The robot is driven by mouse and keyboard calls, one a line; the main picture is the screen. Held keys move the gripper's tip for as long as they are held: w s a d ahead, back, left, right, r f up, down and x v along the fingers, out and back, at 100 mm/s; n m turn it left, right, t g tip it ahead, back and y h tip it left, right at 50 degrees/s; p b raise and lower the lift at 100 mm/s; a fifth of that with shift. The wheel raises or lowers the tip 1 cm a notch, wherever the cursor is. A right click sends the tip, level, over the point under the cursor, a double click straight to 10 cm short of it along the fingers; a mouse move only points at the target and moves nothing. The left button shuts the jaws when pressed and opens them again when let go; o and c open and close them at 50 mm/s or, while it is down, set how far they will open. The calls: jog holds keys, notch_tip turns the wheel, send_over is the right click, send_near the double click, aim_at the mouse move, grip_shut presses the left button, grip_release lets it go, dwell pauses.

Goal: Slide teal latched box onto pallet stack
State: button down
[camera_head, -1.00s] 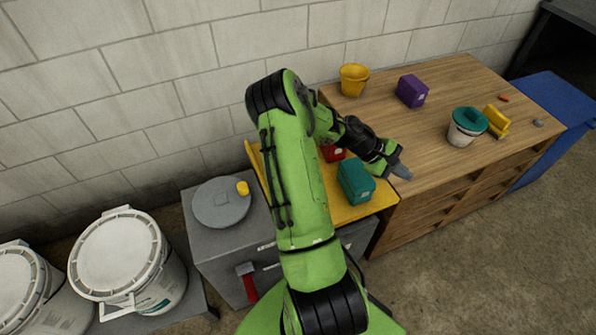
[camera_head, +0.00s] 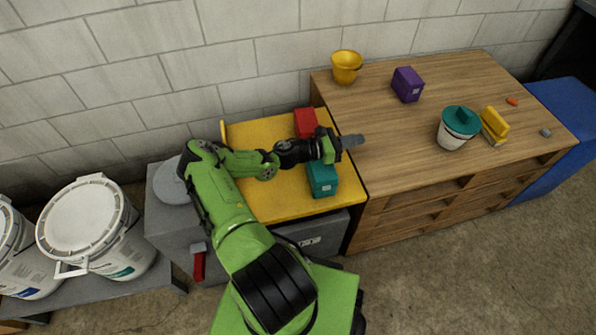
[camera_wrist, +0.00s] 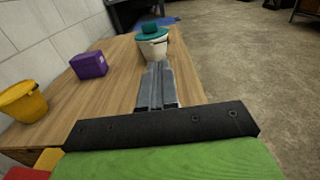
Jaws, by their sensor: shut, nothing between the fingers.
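The teal latched box (camera_head: 322,178) sits upright on a yellow-topped bench (camera_head: 272,203), near its right side. The wooden pallet stack (camera_head: 408,155) stands directly right of the bench, with slatted gaps in its front. My gripper (camera_head: 352,141) is shut and empty, pointing right over the pallet stack's left edge. It is behind and above the teal box, with a gap seen between them. In the wrist view my gripper (camera_wrist: 157,68) points along the pallet stack's top (camera_wrist: 118,100); the teal box is not seen there.
A red box (camera_head: 305,122) sits behind my wrist on the bench. The pallet stack holds a yellow bucket (camera_head: 346,68), a purple box (camera_head: 407,85), a teal-lidded white tub (camera_head: 456,132) and a yellow object (camera_head: 494,124). Its front left top is clear.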

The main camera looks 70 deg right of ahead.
jog(key=b, duration=0.2)
send_over(310, 170)
jog(key=v, duration=0.4)
jog(key=f+b, duration=0.1)
jog(key=f, duration=0.4)
jog(key=f+b, duration=0.2)
jog(key=f, duration=0.3)
jog(key=shift+a+f+b, duration=0.1)
jog(key=shift+a+b, duration=0.1)
jog(key=shift+b, duration=0.1)
jog(key=shift+s+d, duration=0.3)
jog(key=shift+s, duration=0.15)
